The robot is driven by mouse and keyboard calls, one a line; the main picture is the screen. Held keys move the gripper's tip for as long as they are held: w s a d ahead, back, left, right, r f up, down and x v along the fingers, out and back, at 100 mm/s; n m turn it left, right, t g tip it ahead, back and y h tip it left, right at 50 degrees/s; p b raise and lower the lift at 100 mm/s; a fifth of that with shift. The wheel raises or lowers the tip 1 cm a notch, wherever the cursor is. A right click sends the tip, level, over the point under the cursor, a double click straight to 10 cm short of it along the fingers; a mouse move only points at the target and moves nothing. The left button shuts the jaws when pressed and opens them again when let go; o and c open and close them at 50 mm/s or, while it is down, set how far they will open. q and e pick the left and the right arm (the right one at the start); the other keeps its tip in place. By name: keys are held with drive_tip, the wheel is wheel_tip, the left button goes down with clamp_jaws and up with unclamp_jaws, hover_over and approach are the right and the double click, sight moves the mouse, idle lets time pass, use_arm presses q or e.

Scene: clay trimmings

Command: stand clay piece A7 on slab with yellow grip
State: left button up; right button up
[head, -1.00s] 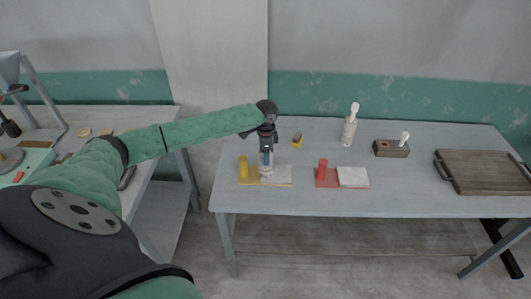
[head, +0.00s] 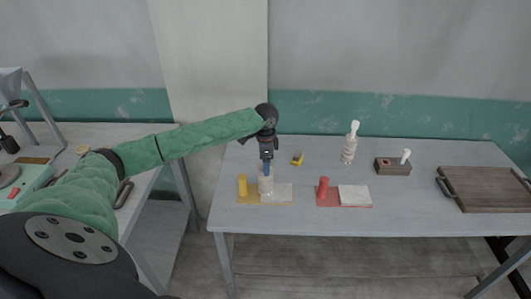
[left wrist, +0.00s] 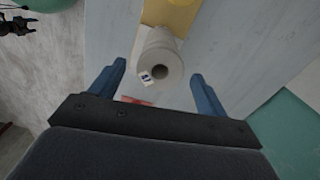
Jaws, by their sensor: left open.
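A white clay cylinder (head: 265,188) stands upright on the yellow-edged slab board, beside the yellow grip (head: 242,185). In the left wrist view the clay cylinder (left wrist: 166,52) shows its round top with a hole and a small label, too small to read surely. The slab with yellow grip (head: 283,193) has a pale slab face at its right. My left gripper (head: 267,168) is just above the cylinder. In the left wrist view my left gripper (left wrist: 158,70) is open, its blue fingers apart on either side of the cylinder. My right gripper is not in view.
A slab with red grip (head: 353,195) lies to the right. Behind are a small yellow-and-grey block (head: 297,158), a pale bottle-like piece (head: 350,145) and a brown holder (head: 392,166). A wooden tray (head: 485,188) is at the right. The table front is clear.

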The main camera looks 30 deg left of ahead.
use_arm(q)
wheel_tip(320, 180, up, 7)
drive_tip(key=b, duration=0.2)
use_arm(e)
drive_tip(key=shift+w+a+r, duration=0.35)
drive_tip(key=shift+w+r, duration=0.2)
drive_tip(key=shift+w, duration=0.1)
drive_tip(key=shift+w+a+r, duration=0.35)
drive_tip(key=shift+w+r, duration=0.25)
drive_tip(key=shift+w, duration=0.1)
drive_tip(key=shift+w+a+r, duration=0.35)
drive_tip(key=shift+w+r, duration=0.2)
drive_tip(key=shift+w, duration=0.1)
